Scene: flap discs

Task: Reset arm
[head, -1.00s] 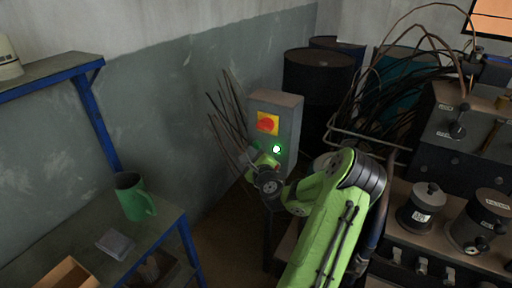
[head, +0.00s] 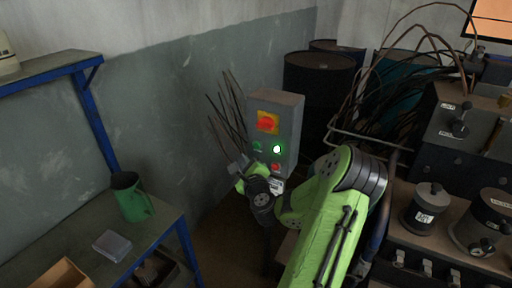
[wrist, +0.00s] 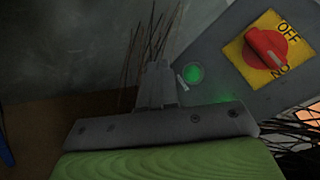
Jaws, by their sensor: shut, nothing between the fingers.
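My green arm reaches up from the bottom of the head view. My gripper (head: 240,166) is just left of the lower part of a grey control box (head: 289,127). In the wrist view my gripper (wrist: 158,72) shows as a narrow grey shape with its fingers together and nothing held. The box has a red rotary switch on a yellow plate (head: 268,122), also large in the wrist view (wrist: 266,48). A lit green-white lamp (head: 277,149), a green button (head: 257,146) and a red button (head: 276,167) sit below it.
A blue-framed table (head: 150,236) with a green mug (head: 131,197) stands at left. Dark drums (head: 318,82) and thin rods stand behind the box. A bench with dark equipment (head: 462,140) is at right.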

